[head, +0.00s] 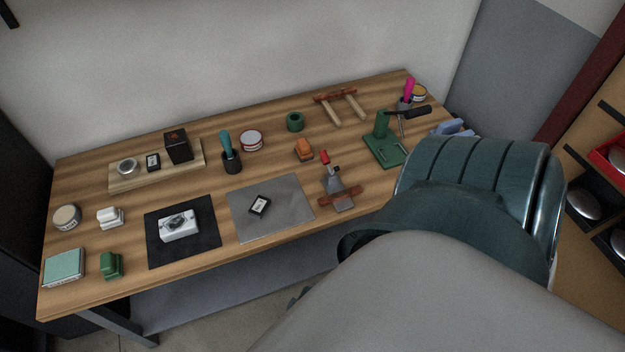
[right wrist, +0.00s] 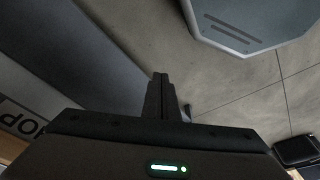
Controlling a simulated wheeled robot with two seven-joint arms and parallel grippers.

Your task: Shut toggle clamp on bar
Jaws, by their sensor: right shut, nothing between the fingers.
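The toggle clamp (head: 333,177) stands near the front edge of the workbench, right of the grey mat. It has a red-tipped handle (head: 325,157) and a grey base plate. The handle looks raised, but the clamp's exact state is too small to tell. A reddish-brown bar (head: 352,192) lies across the clamp's base. My right gripper (right wrist: 160,82) shows in the right wrist view, shut and empty over bare floor, away from the clamp. In the head view my right arm covers the lower right, and its gripper is hidden. My left gripper is in neither view.
The grey mat (head: 245,222) holds a small dark block. A green stand (head: 390,152) with a dark-handled hammer (head: 408,112) is right of the clamp. An orange block (head: 304,150) and green ring (head: 295,121) lie behind it. A wooden frame (head: 335,96) lies farther back.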

